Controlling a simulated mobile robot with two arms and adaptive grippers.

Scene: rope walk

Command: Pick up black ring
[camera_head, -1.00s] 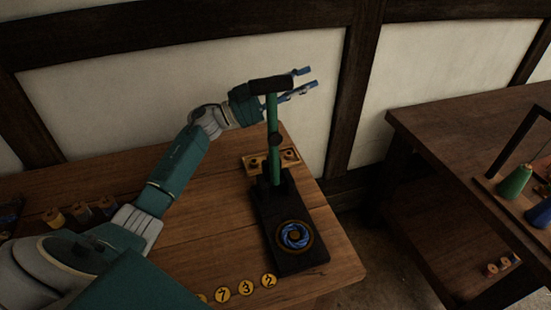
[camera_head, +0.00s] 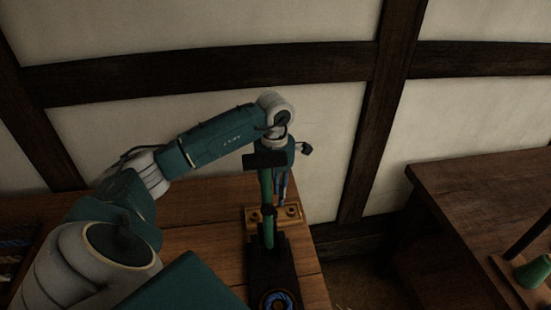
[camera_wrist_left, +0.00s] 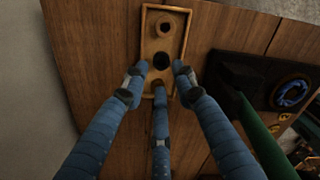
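A dark round piece, which looks like the black ring (camera_wrist_left: 161,62), lies in the middle of a small wooden tray (camera_wrist_left: 148,28) in the left wrist view. It sits between two brown wooden round pieces; the nearer one is partly behind a finger. In the head view the tray (camera_head: 254,226) is on the bench behind the green post. My left gripper (camera_head: 283,190) points down over the tray. Its blue fingers (camera_wrist_left: 161,72) are spread around the dark piece, open and apparently empty. Whether they touch it, I cannot tell. My right gripper is in neither current view.
A black stand (camera_head: 258,268) with a green post (camera_head: 267,190) and dark crossbar (camera_head: 264,160) stands close beside my left gripper. A blue coil (camera_wrist_left: 291,92) lies on the stand's base. The wooden bench (camera_head: 206,240) ends just right of the stand. Another table (camera_head: 460,200) is at right.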

